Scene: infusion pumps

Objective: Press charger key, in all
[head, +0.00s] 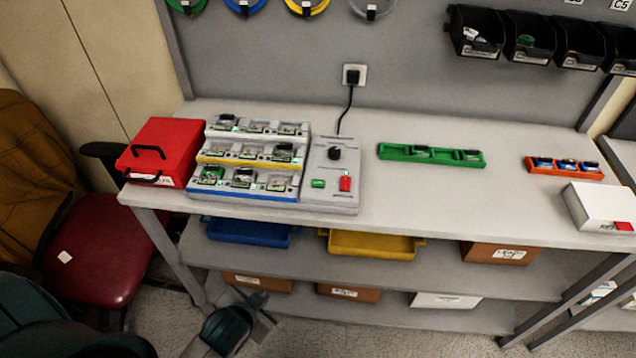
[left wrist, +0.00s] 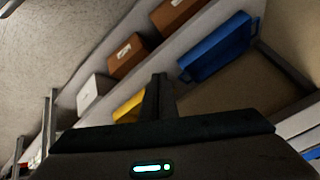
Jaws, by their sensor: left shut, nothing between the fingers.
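The charger (head: 333,196) stands on the bench at centre left. It has three stepped rows of bays, edged white, yellow and blue, with small devices in them and a few green lights. Its grey panel at the right bears a black knob (head: 334,153), a green key (head: 318,183) and a red key (head: 345,183). My left gripper (head: 262,299) is low in front of the bench, below the charger and well apart from it. It is shut and empty; its fingers also show in the left wrist view (left wrist: 160,92). My right gripper is in neither view.
A red box (head: 160,150) stands left of the charger. A green tray (head: 432,155), an orange tray (head: 563,168) and a white box (head: 603,206) are to its right. Shelves below hold a blue bin (head: 247,232), a yellow bin (head: 371,244) and cartons. The bench front at centre right is clear.

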